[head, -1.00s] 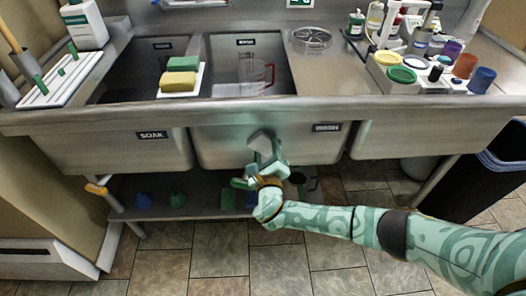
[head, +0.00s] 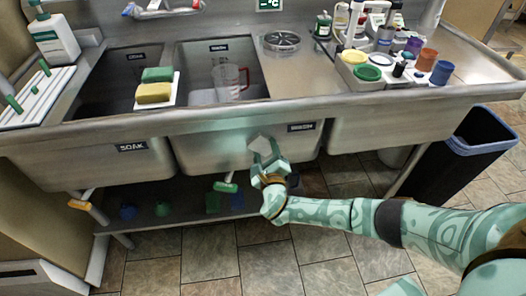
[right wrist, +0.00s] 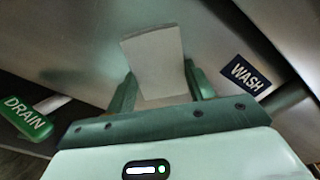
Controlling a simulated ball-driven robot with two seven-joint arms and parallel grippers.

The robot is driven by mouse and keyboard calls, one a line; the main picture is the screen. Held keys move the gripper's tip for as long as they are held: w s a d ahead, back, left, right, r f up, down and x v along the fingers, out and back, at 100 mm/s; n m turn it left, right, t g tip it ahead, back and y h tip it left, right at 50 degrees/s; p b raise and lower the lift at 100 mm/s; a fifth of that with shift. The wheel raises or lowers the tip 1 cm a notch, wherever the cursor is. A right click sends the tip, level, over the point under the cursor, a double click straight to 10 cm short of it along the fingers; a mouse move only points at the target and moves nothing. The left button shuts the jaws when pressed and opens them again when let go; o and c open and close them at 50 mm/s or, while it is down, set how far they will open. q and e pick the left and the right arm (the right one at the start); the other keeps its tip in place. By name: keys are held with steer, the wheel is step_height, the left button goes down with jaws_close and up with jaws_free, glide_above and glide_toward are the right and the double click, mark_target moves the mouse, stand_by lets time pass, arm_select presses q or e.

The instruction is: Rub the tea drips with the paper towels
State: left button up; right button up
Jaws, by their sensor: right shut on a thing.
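My right gripper (head: 267,158) is shut on a folded pale grey-white pad that looks like the paper towels (head: 261,145). It holds the pad at the front wall of the middle basin, left of the WASH label. In the right wrist view the towels (right wrist: 154,62) stand up between the two green fingers (right wrist: 160,92), close to the steel. I cannot tell whether they touch it. No tea drips can be made out clearly; a faint dark smudge shows on the steel left of the towels in the wrist view. My left gripper is not in view.
The sink front (head: 100,160) has a green drain handle (head: 225,187) and an orange one (head: 88,208) below it. A lower shelf (head: 180,208) holds small items. A black bin (head: 455,160) stands at the right. Sponges (head: 155,92) and a jug (head: 230,82) are above.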

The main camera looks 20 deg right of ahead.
steer(key=shift+w+a+f+b, duration=0.15)
steer(key=shift+w+a, duration=0.15)
steer(key=shift+a, duration=0.65)
steer(key=shift+w+a+r+b, duration=0.1)
steer(key=shift+w+a+b, duration=0.15)
steer(key=shift+a, duration=0.65)
steer(key=shift+w+a+f+b, duration=0.1)
steer(key=shift+w+a, duration=0.25)
steer(key=shift+a, duration=0.6)
steer(key=shift+w+a+r, duration=0.25)
steer(key=shift+a, duration=0.35)
steer(key=shift+s+a+p, duration=0.25)
steer(key=shift+s+p, duration=0.1)
steer(key=shift+s, duration=0.1)
steer(key=p, duration=0.2)
glide_toward(241, 146)
steer(key=shift+w, duration=0.4)
